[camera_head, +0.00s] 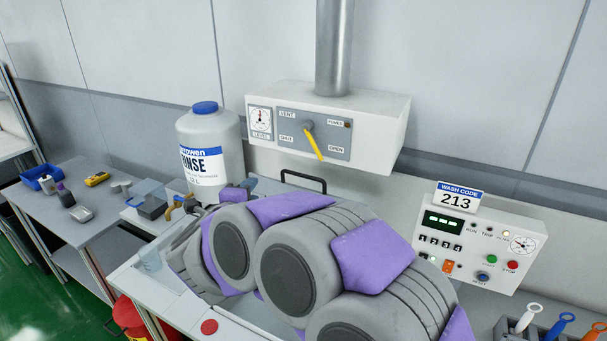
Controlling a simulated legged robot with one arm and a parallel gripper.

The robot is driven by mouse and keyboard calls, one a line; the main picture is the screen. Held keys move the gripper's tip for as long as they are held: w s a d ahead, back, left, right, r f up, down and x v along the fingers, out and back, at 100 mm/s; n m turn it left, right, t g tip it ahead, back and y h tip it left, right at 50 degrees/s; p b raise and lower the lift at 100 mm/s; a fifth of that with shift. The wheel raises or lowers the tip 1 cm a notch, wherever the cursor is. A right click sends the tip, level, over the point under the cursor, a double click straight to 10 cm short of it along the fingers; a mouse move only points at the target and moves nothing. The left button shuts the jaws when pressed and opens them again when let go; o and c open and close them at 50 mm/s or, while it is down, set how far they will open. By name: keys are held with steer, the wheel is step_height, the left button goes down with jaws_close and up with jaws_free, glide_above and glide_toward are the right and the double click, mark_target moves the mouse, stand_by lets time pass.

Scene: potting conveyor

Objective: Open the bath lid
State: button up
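A black bar handle (303,178) stands up behind my arm, below the vent box, and looks like the bath lid's handle. The lid itself is mostly hidden behind my arm, so I cannot tell how it sits. My grey and purple arm is folded across the middle of the view, over the pale bench (133,280). I cannot make out my gripper's fingers; nothing shows them at the handle.
A white vent box (327,125) with a yellow lever (313,142) hangs above. A rinse jug (211,150) stands left of the handle. A control panel (480,245) with a 213 sign (458,198) is right. A side table (85,225) holds small items.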

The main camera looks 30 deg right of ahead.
steer(key=s+d+f+m+g+h, duration=0.1)
steer(key=s+d+m+g+h, duration=0.2)
steer(key=d+h, duration=0.1)
steer(key=b+x, duration=0.2)
steer(key=x, duration=1.5)
steer(key=shift+w+f+b, duration=0.15)
steer(key=shift+w+b, duration=0.15)
steer(key=shift+b, duration=0.1)
steer(key=shift+c, duration=0.2)
jaws_close()
